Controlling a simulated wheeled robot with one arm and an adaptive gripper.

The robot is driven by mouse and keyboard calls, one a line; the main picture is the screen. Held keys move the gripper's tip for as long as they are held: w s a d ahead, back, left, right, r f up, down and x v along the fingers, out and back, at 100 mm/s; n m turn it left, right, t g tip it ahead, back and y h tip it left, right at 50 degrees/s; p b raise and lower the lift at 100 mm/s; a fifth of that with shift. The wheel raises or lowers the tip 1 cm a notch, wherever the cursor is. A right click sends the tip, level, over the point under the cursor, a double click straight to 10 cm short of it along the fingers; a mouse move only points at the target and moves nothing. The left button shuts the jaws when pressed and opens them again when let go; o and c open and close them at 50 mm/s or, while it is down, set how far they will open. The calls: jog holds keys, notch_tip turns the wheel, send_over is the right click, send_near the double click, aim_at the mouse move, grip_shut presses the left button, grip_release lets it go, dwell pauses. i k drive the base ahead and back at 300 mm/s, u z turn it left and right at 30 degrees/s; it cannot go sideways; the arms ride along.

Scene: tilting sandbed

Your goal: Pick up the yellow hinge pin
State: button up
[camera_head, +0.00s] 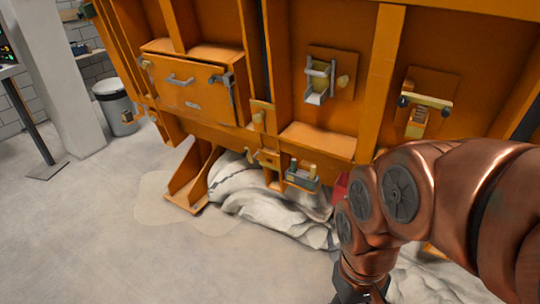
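Several small yellow parts show on the orange steel structure (285,150), and I cannot tell for sure which is the hinge pin. More yellow pieces show around the lower brackets (268,158). My copper arm comes in from the right and bends down to the bottom edge.
Pale, lumpy sand (265,190) lies beneath the structure beside an orange foot bracket (192,178). A hinged orange hatch (190,85) is at the upper left. A metal bin (115,105) and a pillar (70,90) stand further left. The left foreground floor is clear.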

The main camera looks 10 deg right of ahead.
aim_at(313, 170)
jog(key=u, duration=1.3)
jog(key=i, duration=3.25)
jog(key=z, duration=3.2)
jog(key=i, duration=0.45)
